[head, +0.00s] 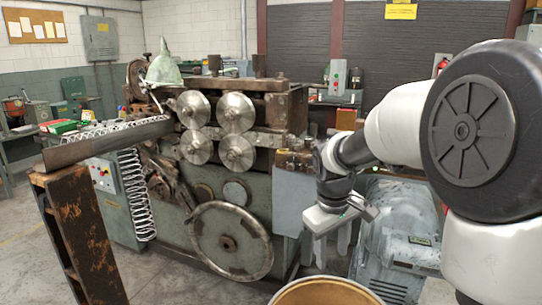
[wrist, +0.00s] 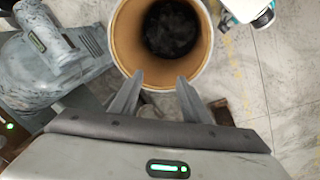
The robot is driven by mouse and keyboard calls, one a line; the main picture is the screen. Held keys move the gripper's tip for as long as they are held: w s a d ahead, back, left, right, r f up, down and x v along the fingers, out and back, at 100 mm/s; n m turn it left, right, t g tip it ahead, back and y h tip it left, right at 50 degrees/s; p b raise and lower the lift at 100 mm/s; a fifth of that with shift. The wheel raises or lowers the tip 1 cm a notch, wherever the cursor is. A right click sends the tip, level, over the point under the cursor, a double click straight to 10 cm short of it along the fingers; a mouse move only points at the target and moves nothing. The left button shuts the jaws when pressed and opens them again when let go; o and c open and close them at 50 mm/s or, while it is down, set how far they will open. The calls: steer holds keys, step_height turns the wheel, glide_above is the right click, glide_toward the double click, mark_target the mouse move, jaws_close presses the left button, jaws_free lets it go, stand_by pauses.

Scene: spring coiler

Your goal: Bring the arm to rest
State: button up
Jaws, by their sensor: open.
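My gripper (head: 334,246) hangs fingers-down in front of the machine's right end in the head view, at the end of my white and black arm. In the wrist view the two grey fingers of my gripper (wrist: 155,97) are spread apart with nothing between them. Below and beyond them is a round tan drum (wrist: 125,38), open at the top, with dark stuff deep inside. The drum's rim (head: 323,283) also shows at the bottom of the head view.
The spring coiler (head: 228,190) with its rollers and large wheel fills the middle. A rusty stand (head: 85,240) holds a trough at left. A worn blue-grey motor housing (head: 392,235) stands beside my gripper. Bare concrete floor (wrist: 285,60) shows at right in the wrist view.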

steer(key=s+r+m+t+y, duration=0.1)
steer(key=s+r+m+t, duration=0.2)
steer(key=s, duration=0.8)
steer(key=s+r+m+t, duration=0.1)
steer(key=s+r+m, duration=0.35)
steer(key=s, duration=0.75)
step_height(320, 180, up, 15)
steer(key=n+p, duration=0.1)
steer(key=p, duration=1.3)
steer(key=shift+w+a+n, duration=0.25)
steer(key=shift+w+n, duration=0.1)
steer(key=shift+r+p, duration=0.3)
steer(key=shift+r, duration=0.05)
steer(key=shift+c, duration=1.5)
steer(key=shift+s, duration=0.1)
